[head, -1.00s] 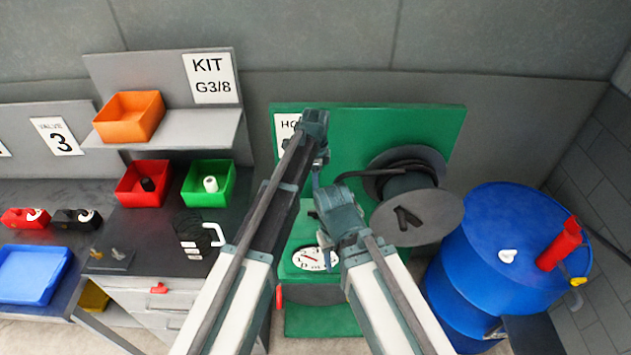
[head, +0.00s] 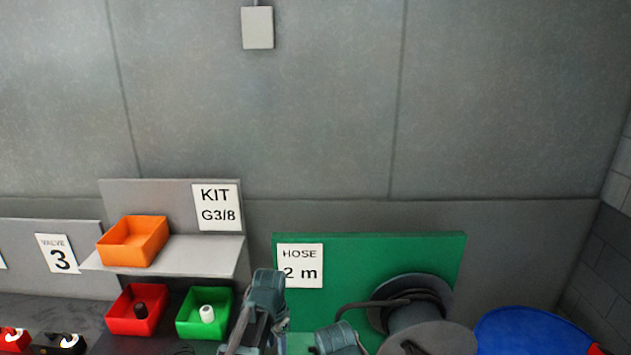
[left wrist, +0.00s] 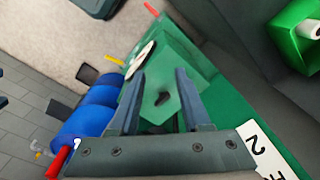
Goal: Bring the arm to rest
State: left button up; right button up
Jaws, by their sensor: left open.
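My left gripper (left wrist: 160,75) is open in the left wrist view. Its two dark fingers stand apart with nothing held between them. Beyond them is the green hose stand (left wrist: 158,97), and the fingers look clear of it. In the head view, upper parts of my arms show at the bottom edge, in front of the hose board (head: 370,250). I cannot make out the fingertips of either gripper there, and my right gripper is not in view.
A hose reel (head: 425,315) and a blue drum (head: 530,330) stand at the right. An orange bin (head: 133,243) sits on a shelf at the left, above a red bin (head: 123,318) and a green bin (head: 198,325). The upper wall is bare except for a small box (head: 257,27).

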pick_arm(q)
jog(key=s+a+n, duration=0.6)
jog(key=s+n, duration=0.2)
jog(key=s, duration=0.2)
jog(key=s+d+f+m+b, duration=0.1)
jog(key=s+d+f+b, duration=0.1)
jog(key=f+b, duration=0.5)
jog(key=s+d+f+m+b, duration=0.1)
jog(key=s+d+f+b, duration=0.1)
jog(key=d+f+b, duration=0.3)
jog(key=s+d+f+m+y+b, duration=0.1)
jog(key=s+d+f+b, duration=0.1)
jog(key=f+b, duration=0.8)
jog(key=shift+s+d+f+g+b, duration=0.3)
jog(key=shift+d+f+b, duration=0.1)
jog(key=shift+d, duration=0.3)
pick_arm(e)
notch_tip(320, 180, down, 23)
jog(key=shift+w+d+r, duration=0.1)
pick_arm(q)
jog(key=shift+d, duration=0.1)
pick_arm(e)
jog(key=shift+d, duration=0.1)
